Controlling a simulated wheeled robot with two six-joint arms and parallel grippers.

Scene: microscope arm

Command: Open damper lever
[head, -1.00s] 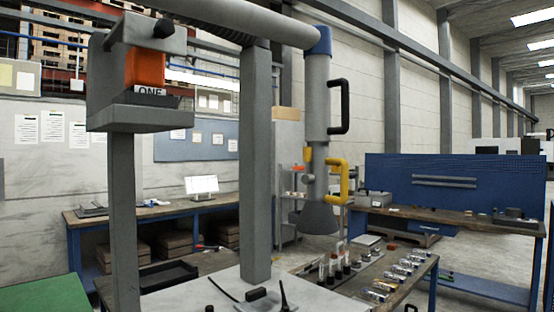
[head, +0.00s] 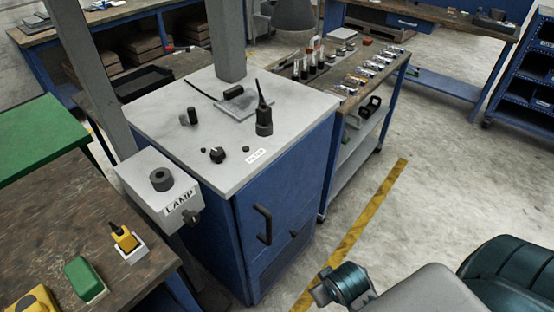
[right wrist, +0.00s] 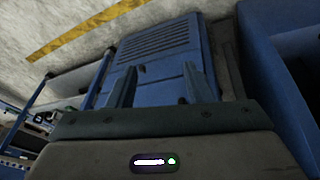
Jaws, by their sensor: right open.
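The lower end of the extraction arm, a dark grey conical hood (head: 294,14), shows at the top of the head view. The yellow handle seen on that arm a second ago, which may be the damper lever, is now outside the head view. My right arm comes in at the bottom right of the head view, well below and away from the hood. In the right wrist view my right gripper (right wrist: 159,88) is open and empty, its two fingers apart in front of a blue cabinet. My left gripper is not in view.
The blue cabinet (head: 290,190) has a grey top (head: 160,105) with knobs and a small black stick, and a black door handle (head: 263,223). A lamp box (head: 160,195) is at its left. A bench with glassware (head: 355,100) stands behind.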

